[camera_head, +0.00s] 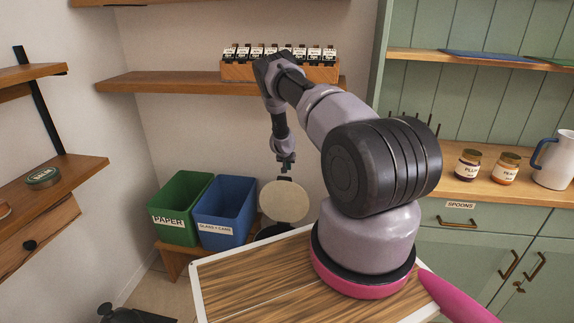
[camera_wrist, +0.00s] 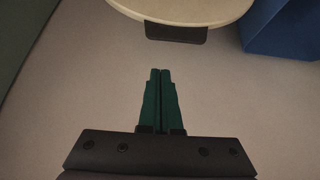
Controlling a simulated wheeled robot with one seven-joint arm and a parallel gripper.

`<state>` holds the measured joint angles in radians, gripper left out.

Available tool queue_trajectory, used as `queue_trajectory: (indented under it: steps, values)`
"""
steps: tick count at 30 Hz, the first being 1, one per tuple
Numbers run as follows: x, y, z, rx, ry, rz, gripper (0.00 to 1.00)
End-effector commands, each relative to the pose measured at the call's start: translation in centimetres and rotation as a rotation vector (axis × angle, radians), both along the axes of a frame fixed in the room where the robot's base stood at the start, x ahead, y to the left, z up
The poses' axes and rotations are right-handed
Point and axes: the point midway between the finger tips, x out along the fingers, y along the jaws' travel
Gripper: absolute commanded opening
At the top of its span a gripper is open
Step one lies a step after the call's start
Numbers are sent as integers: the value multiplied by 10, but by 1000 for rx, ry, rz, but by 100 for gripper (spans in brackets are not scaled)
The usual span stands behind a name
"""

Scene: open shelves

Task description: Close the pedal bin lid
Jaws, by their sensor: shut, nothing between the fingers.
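The pedal bin's round cream lid (camera_head: 284,201) stands raised, its broad face toward the head camera. A dark part of the bin (camera_head: 275,230) shows below it; the rest is hidden behind the wooden top in front. My gripper (camera_head: 286,166) hangs pointing down just above the lid's upper edge. In the wrist view my gripper (camera_wrist: 160,72) has its green fingers together with nothing between them. The lid's cream rim (camera_wrist: 185,10) crosses the top there, with a dark tab (camera_wrist: 175,33) a little beyond the fingertips. A small gap shows between tab and fingers.
A green paper bin (camera_head: 181,205) and a blue glass and cans bin (camera_head: 224,208) stand left of the lid. A shelf (camera_head: 160,83) with a rack of small jars (camera_head: 280,72) is above. A green cabinet (camera_head: 470,245) stands at right.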

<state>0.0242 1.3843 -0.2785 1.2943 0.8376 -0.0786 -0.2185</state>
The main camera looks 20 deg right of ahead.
Motion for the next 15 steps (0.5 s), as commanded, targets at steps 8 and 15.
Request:
queue_trajectory:
  steps: [8, 15]
  values:
    - [17, -11, -30, -2, 0, 4, 0]
    - [2, -1, -29, 3, -1, -1, 0]
